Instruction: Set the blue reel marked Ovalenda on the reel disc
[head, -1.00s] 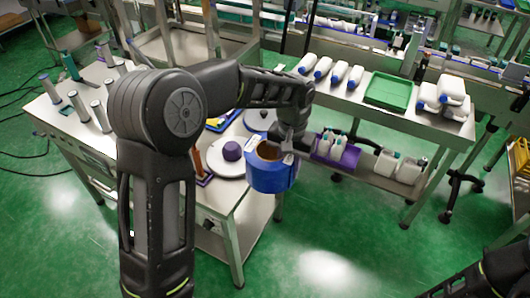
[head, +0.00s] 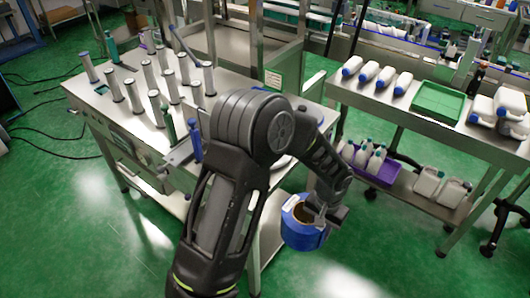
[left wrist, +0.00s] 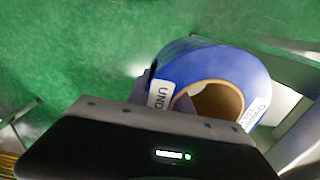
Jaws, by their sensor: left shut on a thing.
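My left gripper (head: 322,211) is shut on the wall of a blue reel (head: 304,236) with a brown cardboard core. It holds the reel in the air over the green floor, just off the right front of the steel machine table. In the left wrist view the blue reel (left wrist: 220,70) shows its open core and white labels. One label begins "UND"; the other is too small to read surely. The reel disc is almost wholly hidden behind my left arm; only a pale edge (head: 284,163) shows. My right gripper is not in view.
The machine table (head: 130,135) carries several upright rollers at the left. A steel bench (head: 400,100) at the right holds white bottles and a green tray (head: 437,103). A purple crate (head: 378,170) with bottles is on its lower shelf. Green floor lies open between them.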

